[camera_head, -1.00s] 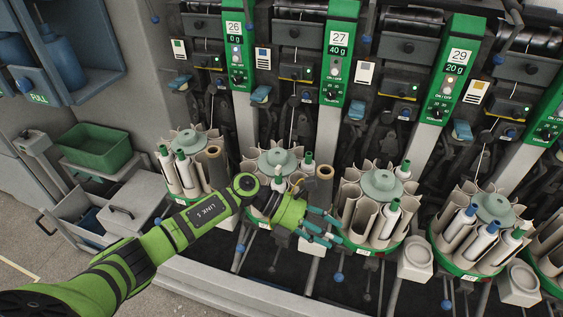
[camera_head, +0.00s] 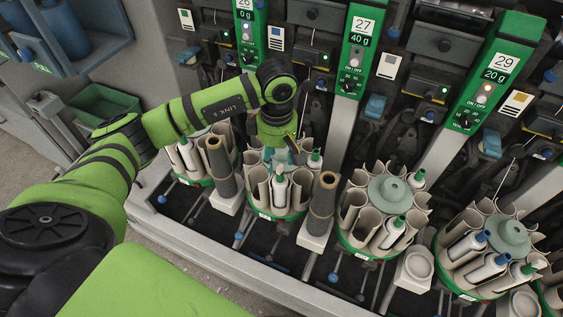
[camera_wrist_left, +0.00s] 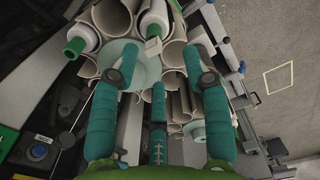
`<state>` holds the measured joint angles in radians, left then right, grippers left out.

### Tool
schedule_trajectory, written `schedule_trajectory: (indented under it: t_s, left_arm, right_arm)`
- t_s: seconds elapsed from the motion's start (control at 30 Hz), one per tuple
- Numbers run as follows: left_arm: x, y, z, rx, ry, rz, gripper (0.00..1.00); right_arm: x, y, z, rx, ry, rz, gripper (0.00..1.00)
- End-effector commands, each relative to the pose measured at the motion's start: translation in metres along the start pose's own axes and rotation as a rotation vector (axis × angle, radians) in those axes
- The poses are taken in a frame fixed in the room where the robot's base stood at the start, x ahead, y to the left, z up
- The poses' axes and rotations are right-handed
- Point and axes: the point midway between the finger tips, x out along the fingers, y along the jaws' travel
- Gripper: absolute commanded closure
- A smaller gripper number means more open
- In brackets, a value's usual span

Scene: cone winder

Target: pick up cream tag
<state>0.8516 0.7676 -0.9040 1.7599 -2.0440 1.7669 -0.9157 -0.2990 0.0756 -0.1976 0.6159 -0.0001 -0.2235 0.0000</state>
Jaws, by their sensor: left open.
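A small cream piece that looks like the cream tag (camera_wrist_left: 153,46) shows in the left wrist view. It lies by the rim of the pale green hub (camera_wrist_left: 120,56) of a round bobbin magazine, between my fingertips in the picture. My left gripper (camera_wrist_left: 160,62) is open, with its teal fingers spread around the hub and nothing clearly held. In the head view my left gripper (camera_head: 283,156) points down over the magazine (camera_head: 262,206) below panels 26 and 27. There the tag is hidden or too small to tell. My right gripper is not in view.
Brown-grey cones (camera_head: 222,170) (camera_head: 322,205) stand on white blocks on either side of this magazine. More magazines (camera_head: 389,188) (camera_head: 507,236) with bobbins stand to the right. Green machine panels (camera_head: 358,50) rise behind. A green bin (camera_head: 100,104) is at the left.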

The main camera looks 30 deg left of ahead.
Motion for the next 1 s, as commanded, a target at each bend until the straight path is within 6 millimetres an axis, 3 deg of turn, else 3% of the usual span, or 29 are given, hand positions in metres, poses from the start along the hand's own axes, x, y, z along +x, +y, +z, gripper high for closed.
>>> schedule_trajectory:
  t_s: [0.1, 0.2, 0.43, 0.57, 0.6, 0.8, 1.0]
  left_arm:
    - [0.013, 0.003, 0.002, -0.002, -0.004, -0.006, 0.53]
    - [0.03, 0.005, 0.002, -0.002, -0.003, -0.004, 0.53]
    - [0.045, 0.006, 0.001, -0.001, -0.002, 0.001, 0.53]
    - [0.045, 0.006, 0.001, -0.001, -0.002, 0.001, 0.53]
    - [0.045, 0.006, 0.001, -0.001, -0.002, 0.001, 0.64]
    - [0.045, 0.006, 0.001, -0.001, -0.002, 0.001, 0.95]
    - [0.045, 0.006, 0.001, -0.002, -0.002, 0.001, 0.96]
  right_arm:
    - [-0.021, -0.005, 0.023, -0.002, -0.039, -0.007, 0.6]
    - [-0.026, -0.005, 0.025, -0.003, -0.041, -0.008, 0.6]
    - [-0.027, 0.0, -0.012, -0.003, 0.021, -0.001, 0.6]
    - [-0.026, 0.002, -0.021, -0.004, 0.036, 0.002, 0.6]
    - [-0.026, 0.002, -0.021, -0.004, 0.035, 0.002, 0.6]
    - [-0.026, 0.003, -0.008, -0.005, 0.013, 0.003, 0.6]
    - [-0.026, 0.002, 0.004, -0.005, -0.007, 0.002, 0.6]
